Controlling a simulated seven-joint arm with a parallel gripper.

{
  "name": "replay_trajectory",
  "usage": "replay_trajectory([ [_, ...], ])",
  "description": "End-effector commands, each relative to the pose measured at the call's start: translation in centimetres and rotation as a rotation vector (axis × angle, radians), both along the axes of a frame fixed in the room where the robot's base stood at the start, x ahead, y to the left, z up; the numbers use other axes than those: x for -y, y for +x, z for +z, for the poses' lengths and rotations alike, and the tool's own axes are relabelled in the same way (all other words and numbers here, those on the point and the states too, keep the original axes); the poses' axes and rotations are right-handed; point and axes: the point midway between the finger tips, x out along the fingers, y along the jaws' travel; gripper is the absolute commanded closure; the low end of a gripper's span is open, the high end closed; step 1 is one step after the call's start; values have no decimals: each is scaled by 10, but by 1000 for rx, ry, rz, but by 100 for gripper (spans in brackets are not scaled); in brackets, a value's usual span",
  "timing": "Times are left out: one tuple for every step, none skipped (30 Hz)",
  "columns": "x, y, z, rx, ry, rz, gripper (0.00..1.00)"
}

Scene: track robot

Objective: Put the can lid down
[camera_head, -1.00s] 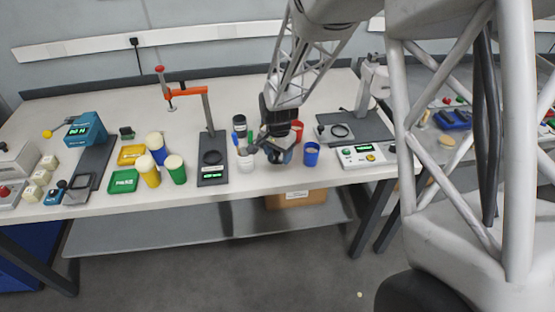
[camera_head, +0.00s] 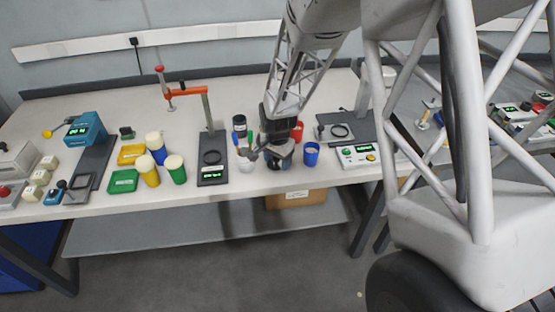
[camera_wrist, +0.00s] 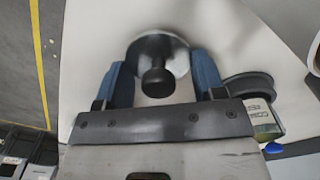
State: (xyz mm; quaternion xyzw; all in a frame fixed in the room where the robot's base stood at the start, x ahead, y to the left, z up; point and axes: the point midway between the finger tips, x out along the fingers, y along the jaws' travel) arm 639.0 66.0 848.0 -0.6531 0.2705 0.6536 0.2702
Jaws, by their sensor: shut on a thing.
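The can lid (camera_wrist: 168,42) shows in the wrist view as a pale round disc with a black knob (camera_wrist: 154,60) in its middle. The two blue fingers of my gripper (camera_wrist: 161,83) stand on either side of the knob and are shut on the lid. In the head view my gripper (camera_head: 279,160) is low over the front of the table, between a white cup (camera_head: 246,166) and a blue cup (camera_head: 311,155). The lid is hard to make out there. I cannot tell whether it touches the table.
A labelled container (camera_wrist: 262,118) with a dark round top is close to the right finger in the wrist view. A dark can (camera_head: 239,123) and a red cup (camera_head: 297,131) stand behind my gripper. A scale (camera_head: 212,172) is to the left. The table's front edge is close.

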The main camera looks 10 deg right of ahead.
Motion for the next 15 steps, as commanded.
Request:
replay_trajectory([
  [0, 0, 0, 0, 0, 0, 60],
  [0, 0, 0, 0, 0, 0, 60],
  [0, 0, 0, 0, 0, 0, 60],
  [0, 0, 0, 0, 0, 0, 60],
  [0, 0, 0, 0, 0, 0, 60],
  [0, 0, 0, 0, 0, 0, 60],
  [0, 0, 0, 0, 0, 0, 60],
  [0, 0, 0, 0, 0, 0, 60],
  [0, 0, -1, 0, 0, 0, 60],
  [0, 0, -2, 0, 0, 0, 60],
  [0, 0, -3, 0, 0, 0, 60],
  [0, 0, -3, 0, 0, 0, 32],
  [0, 0, -2, 0, 0, 0, 28],
  [0, 0, -2, 0, 0, 0, 23],
  [0, 0, -2, 0, 0, 0, 17],
])
